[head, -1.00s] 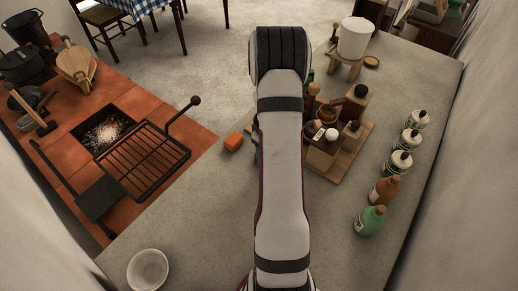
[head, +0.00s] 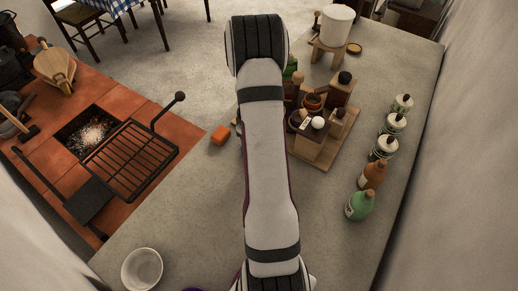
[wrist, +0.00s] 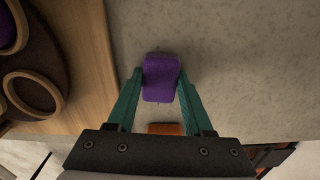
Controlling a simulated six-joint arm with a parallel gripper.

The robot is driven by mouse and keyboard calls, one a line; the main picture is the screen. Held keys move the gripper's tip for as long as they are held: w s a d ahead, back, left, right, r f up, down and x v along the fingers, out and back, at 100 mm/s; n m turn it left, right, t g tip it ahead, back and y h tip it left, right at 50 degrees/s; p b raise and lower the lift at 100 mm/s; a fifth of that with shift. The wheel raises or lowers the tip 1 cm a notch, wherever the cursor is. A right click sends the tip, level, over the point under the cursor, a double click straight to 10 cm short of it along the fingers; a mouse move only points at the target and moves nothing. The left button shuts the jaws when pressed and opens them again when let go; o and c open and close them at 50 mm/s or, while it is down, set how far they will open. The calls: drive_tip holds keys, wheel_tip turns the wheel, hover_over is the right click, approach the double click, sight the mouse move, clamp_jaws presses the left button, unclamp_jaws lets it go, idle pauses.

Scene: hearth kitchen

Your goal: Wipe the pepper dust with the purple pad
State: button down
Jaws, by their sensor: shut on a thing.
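The purple pad (wrist: 161,78) is between the teal fingers of my gripper (wrist: 160,82) in the wrist view. My gripper is shut on it, over or on the grey worktop (wrist: 230,60); I cannot tell whether the pad touches the surface. In the head view my own arm hides the pad and nearly all of the gripper. I cannot make out pepper dust on the worktop in either view.
An orange block (head: 220,135) lies near the worktop's left edge. A wooden rack (head: 322,145) with small jars stands right of my arm. Bottles and tins line the right side. A white bowl (head: 142,268) is front left. Worktop between bowl and block is clear.

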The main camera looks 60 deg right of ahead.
drive_tip(key=shift+w, duration=2.7)
drive_tip(key=shift+s, duration=4.95)
wheel_tip(320, 180, up, 8)
drive_tip(key=shift+w, duration=0.1)
drive_tip(key=w+a+r, duration=1.1)
drive_tip(key=w+a, duration=0.2)
drive_tip(key=a, duration=0.2)
drive_tip(key=a+r, duration=0.4)
drive_tip(key=a, duration=0.4)
drive_tip(key=a+r+n, duration=0.1)
drive_tip(key=a+r, duration=0.4)
drive_tip(key=a, duration=0.3)
drive_tip(key=shift+w+a+r, duration=0.2)
drive_tip(key=shift+w, duration=0.2)
